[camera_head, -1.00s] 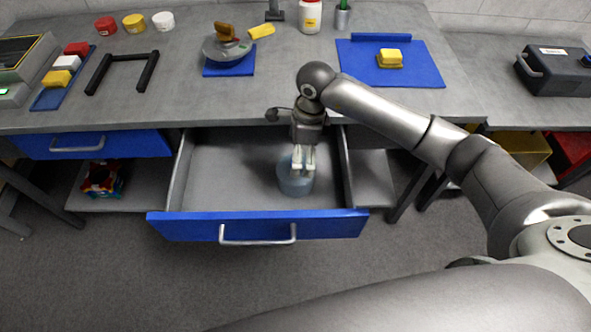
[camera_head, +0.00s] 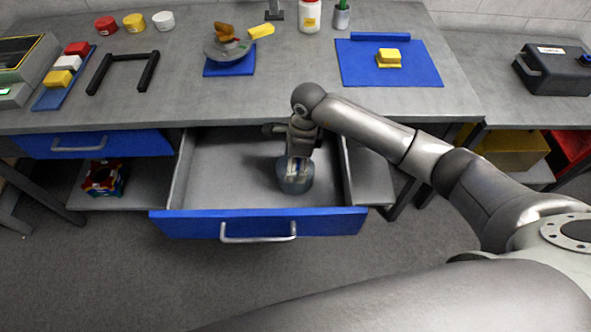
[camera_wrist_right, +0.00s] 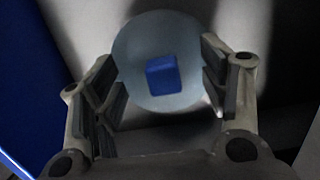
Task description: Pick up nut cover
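The nut cover is most likely the round grey-blue piece (camera_head: 297,184) inside the open drawer, right of its middle. In the right wrist view it shows as a round disc (camera_wrist_right: 140,45) with a blue block at its centre. My right gripper (camera_head: 297,166) is down in the drawer directly above it and hides part of it. In the right wrist view the fingers of my right gripper (camera_wrist_right: 165,88) are spread apart on either side of the disc. I cannot tell whether they touch it. My left gripper is not in view.
The open drawer (camera_head: 225,170) has a blue front with a metal handle and is otherwise bare. The grey worktop (camera_head: 290,105) above carries a black U-shaped frame (camera_head: 122,70), a blue mat (camera_head: 415,72) and several small parts. A dark box (camera_head: 555,70) stands at the right.

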